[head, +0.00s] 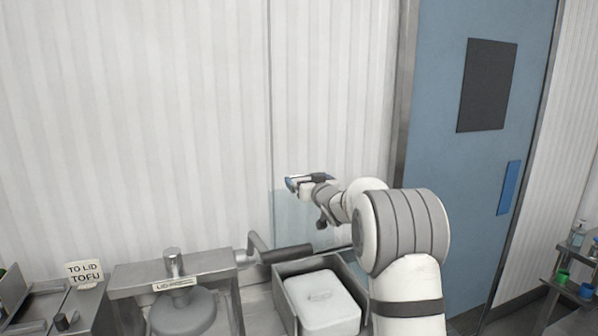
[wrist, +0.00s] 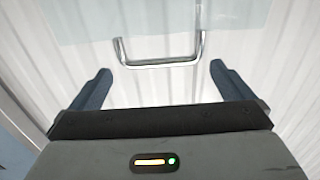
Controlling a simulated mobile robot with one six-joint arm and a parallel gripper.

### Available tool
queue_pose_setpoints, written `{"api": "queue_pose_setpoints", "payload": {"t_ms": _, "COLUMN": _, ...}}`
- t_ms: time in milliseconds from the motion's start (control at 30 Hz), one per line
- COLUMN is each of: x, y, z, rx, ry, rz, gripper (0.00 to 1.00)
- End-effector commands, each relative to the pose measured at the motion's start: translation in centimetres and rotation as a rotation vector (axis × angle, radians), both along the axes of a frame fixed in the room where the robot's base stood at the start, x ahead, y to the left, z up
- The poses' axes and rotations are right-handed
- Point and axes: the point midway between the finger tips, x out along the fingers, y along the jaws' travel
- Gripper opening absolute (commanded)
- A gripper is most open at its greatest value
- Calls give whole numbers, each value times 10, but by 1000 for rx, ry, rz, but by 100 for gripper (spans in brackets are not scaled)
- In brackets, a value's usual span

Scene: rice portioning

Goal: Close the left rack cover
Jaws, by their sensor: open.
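A clear, faintly blue pane (head: 287,215), which looks like the rack cover, stands roughly upright in front of the white wall in the head view. The wrist view shows a clear pane (wrist: 85,22) along the top, with a U-shaped metal handle (wrist: 160,63). My gripper (head: 291,184) is at the pane's upper part in the head view. In the wrist view my gripper (wrist: 161,68) is open, with one dark finger on each side of the handle. The handle bar lies near fingertip level, with gaps on both sides. I cannot tell its exact depth.
A grey bin (head: 284,270) with a white lidded container (head: 322,302) stands below my arm. Left of it is a metal press (head: 185,262) with a dark-gripped lever (head: 287,254) and a "TO LID TOFU" sign (head: 85,273). A blue door (head: 478,165) is at right.

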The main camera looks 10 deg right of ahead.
Motion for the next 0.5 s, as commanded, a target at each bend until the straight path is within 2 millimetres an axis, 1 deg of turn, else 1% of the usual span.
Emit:
{"api": "queue_pose_setpoints", "payload": {"t_ms": 100, "x": 19, "y": 5, "z": 2, "rx": -1, "ry": 3, "rz": 1, "gripper": 100}}
{"api": "queue_pose_setpoints", "payload": {"t_ms": 300, "x": 45, "y": 11, "z": 2, "rx": -2, "ry": 3, "rz": 2, "gripper": 100}}
{"api": "queue_pose_setpoints", "payload": {"t_ms": 500, "x": 58, "y": 14, "z": 0, "rx": -2, "ry": 4, "rz": 3, "gripper": 100}}
